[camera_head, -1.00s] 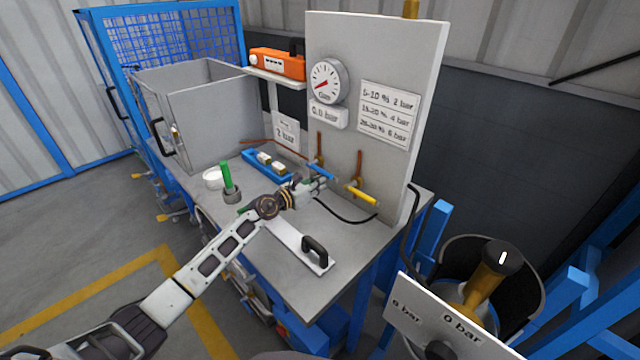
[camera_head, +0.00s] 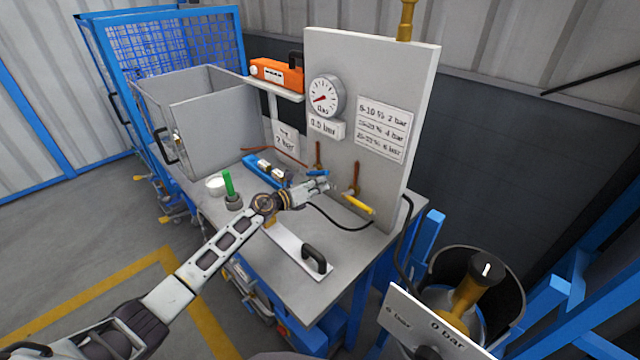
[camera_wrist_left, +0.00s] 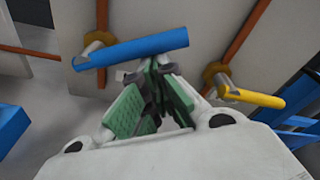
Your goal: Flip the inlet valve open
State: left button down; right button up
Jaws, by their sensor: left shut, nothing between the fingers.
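Two lever valves sit on copper pipes low on the upright grey panel. One has a blue handle (camera_head: 317,172), the other, to its right, a yellow handle (camera_head: 358,204). No label shows which is the inlet. My left gripper (camera_head: 326,185) is shut and empty, just below and in front of the blue handle. In the left wrist view the closed green-padded fingers (camera_wrist_left: 158,75) point at the underside of the blue handle (camera_wrist_left: 130,48); contact cannot be told. The yellow handle (camera_wrist_left: 250,97) is to their right. My right gripper is not in view.
The panel (camera_head: 385,65) carries a gauge (camera_head: 326,95) and a pressure chart (camera_head: 383,128). On the bench are a plate with a black handle (camera_head: 314,257), a green-topped tool (camera_head: 229,185) and a blue tray (camera_head: 262,169). A black hose runs below the valves.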

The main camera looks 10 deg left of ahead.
aim_at(320, 174)
pick_arm(q)
jog(key=r+n+p, duration=0.2)
jog(key=n, duration=0.1)
jog(key=r+n+p, duration=0.1)
jog(key=shift+w+a+r+n+h, duration=0.2)
jog(key=shift+w+a+n+h, duration=0.1)
jog(key=shift+a+h, duration=0.1)
jog(key=shift+w+a+r+n+h+p, duration=0.15)
jog(key=shift+w+a+r+n+p, duration=0.25)
jog(key=shift+n, duration=0.7)
jog(key=shift+w+a+r+n+h+p, duration=0.2)
jog(key=shift+a+r+n+p, duration=0.3)
jog(key=shift+n, duration=0.6)
jog(key=shift+w+a+r+n+h+p, duration=0.2)
jog(key=shift+a+r+n+p, duration=0.25)
jog(key=shift+n, duration=0.65)
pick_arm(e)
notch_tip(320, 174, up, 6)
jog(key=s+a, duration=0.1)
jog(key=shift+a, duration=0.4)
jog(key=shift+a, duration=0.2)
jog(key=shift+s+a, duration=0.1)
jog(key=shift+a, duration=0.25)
